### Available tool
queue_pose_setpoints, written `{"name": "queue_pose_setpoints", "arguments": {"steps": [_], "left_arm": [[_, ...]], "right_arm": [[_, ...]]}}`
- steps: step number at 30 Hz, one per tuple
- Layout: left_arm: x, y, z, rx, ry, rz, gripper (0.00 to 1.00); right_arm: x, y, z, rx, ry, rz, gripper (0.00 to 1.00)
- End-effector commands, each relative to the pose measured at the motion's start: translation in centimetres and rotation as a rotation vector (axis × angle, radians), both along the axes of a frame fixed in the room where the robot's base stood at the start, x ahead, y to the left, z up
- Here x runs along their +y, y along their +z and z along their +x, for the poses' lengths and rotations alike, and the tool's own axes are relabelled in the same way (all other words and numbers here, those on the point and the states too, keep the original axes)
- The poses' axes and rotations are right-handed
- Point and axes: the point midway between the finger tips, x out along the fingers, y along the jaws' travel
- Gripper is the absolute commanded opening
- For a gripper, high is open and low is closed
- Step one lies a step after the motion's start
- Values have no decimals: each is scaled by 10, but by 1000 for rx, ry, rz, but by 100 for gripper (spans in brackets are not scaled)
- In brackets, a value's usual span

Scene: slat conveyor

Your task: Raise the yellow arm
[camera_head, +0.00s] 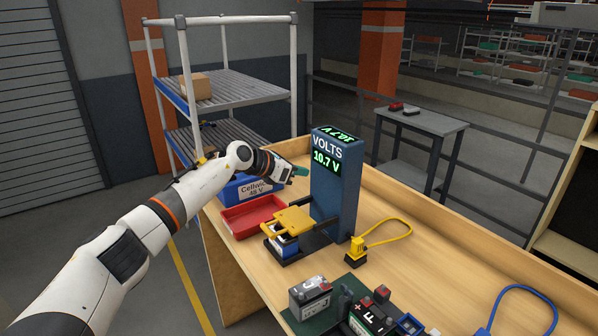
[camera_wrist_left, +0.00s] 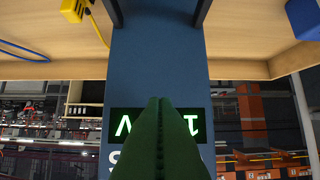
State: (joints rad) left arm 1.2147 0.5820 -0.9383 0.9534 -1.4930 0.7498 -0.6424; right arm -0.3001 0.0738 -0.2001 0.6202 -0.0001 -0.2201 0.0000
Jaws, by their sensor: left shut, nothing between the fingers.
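The yellow arm (camera_head: 292,220) lies roughly level, low over a small blue and white block (camera_head: 286,246), at the left foot of the blue VOLTS post (camera_head: 335,190). The post's display reads 10.7 V. My left gripper (camera_head: 301,171) is shut and empty, with green fingertips just left of the post's upper part, above and apart from the yellow arm. In the left wrist view its green fingers (camera_wrist_left: 160,140) are together in front of the blue post (camera_wrist_left: 158,65), which appears upside down. The yellow arm cannot be made out there. My right gripper is out of view.
A red tray (camera_head: 252,217) and a blue CellWide bin (camera_head: 238,188) stand left of the post. A yellow plug (camera_head: 357,246) with a looped cable sits right of it. Batteries (camera_head: 312,297) and a blue cable (camera_head: 520,291) lie nearer. The bench's right middle is clear.

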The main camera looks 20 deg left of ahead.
Motion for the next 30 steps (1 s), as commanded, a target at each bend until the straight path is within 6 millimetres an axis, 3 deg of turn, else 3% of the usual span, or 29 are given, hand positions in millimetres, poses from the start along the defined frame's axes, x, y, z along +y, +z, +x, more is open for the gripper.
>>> {"name": "queue_pose_setpoints", "arguments": {"steps": [7,14,16,24,30], "left_arm": [[2,-9,-1,1,0,0,0],[10,-53,-7,2,0,2,0],[21,-44,-18,-3,1,4,0],[52,-48,-60,0,1,3,0],[66,-47,-80,1,0,1,0]], "right_arm": [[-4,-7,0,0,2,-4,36],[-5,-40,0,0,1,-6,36],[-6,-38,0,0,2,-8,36],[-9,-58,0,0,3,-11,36],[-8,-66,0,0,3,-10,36]]}}
